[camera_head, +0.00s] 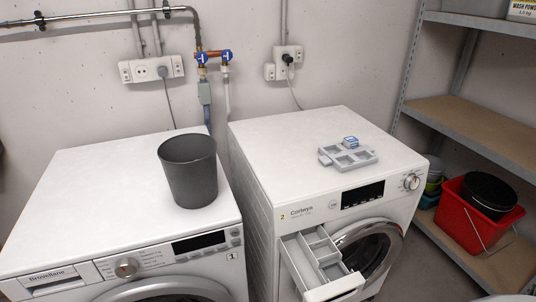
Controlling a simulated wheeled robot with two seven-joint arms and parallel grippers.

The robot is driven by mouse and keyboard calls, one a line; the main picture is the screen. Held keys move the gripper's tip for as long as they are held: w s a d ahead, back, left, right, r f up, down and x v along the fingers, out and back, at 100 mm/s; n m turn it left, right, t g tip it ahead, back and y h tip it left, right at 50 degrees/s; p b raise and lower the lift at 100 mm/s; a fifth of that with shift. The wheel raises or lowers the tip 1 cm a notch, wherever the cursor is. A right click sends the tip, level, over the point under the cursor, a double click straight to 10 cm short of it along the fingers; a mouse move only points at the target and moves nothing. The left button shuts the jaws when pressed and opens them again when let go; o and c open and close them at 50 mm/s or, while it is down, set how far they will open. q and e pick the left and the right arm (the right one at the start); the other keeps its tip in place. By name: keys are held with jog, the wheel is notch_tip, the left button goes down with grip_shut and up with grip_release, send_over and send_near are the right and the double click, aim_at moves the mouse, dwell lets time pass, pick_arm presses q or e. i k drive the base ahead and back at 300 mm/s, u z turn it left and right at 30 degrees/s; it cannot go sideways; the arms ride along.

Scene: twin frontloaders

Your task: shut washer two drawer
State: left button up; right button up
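Washer two (265,160) is the white machine on the right, marked with a yellow "2" on its front panel. Its detergent drawer (336,290) is pulled out at the front left of the machine, and its grey compartments show from above. The compartments look empty. The drawer's lower front is close to the picture's bottom edge. The round door (372,250) beside the drawer appears shut. Neither of my grippers is in view.
Washer one (100,200) stands at left with a dark grey bin (188,172) on top. A grey compartment tray (348,158) with a small blue-and-white item (350,142) lies on washer two. Shelves (480,125) at right hold a red bucket (470,222).

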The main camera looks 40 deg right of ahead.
aim_at(316, 265)
jog(key=z, duration=1.65)
